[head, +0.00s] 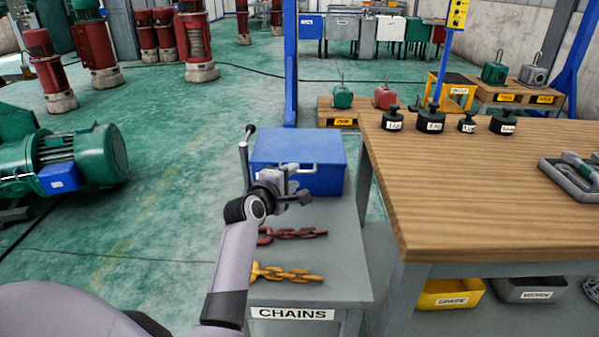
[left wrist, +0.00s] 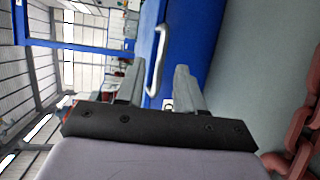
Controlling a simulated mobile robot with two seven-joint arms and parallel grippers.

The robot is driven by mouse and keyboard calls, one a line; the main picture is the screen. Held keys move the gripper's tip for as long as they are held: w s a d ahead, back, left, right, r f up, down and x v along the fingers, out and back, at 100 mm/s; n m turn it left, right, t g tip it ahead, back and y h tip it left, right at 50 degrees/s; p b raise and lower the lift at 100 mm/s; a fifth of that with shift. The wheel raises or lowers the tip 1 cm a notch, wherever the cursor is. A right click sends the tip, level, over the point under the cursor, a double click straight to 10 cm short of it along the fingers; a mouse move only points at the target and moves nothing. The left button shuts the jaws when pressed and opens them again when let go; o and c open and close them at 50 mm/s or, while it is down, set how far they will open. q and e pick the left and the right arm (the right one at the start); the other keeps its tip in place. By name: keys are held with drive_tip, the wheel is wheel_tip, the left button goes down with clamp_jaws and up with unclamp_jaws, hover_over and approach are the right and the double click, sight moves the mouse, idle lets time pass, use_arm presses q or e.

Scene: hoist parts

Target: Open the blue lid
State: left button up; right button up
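The blue lid (head: 298,149) is down on a blue box (head: 318,184) at the back of the grey chain table. A pale bar handle (head: 312,168) runs along its front. My left gripper (head: 288,181) is in front of the handle and hides part of it and of the box front. In the left wrist view, the gripper (left wrist: 158,78) is open, and the handle (left wrist: 157,62) shows between its two fingers. I cannot tell whether either finger touches it. The blue lid and box (left wrist: 188,40) lie just beyond. My right gripper is out of view.
A dark red chain (head: 292,233) and a yellow chain (head: 288,273) lie on the grey table (head: 345,285), close to my left arm. An upright grey lever (head: 244,160) stands left of the box. A wooden workbench (head: 470,170) with black weights (head: 431,121) is at the right.

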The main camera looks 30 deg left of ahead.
sight(298, 172)
use_arm(q)
drive_tip(key=shift+b+x, duration=0.45)
drive_tip(key=shift+x, duration=1.75)
clamp_jaws()
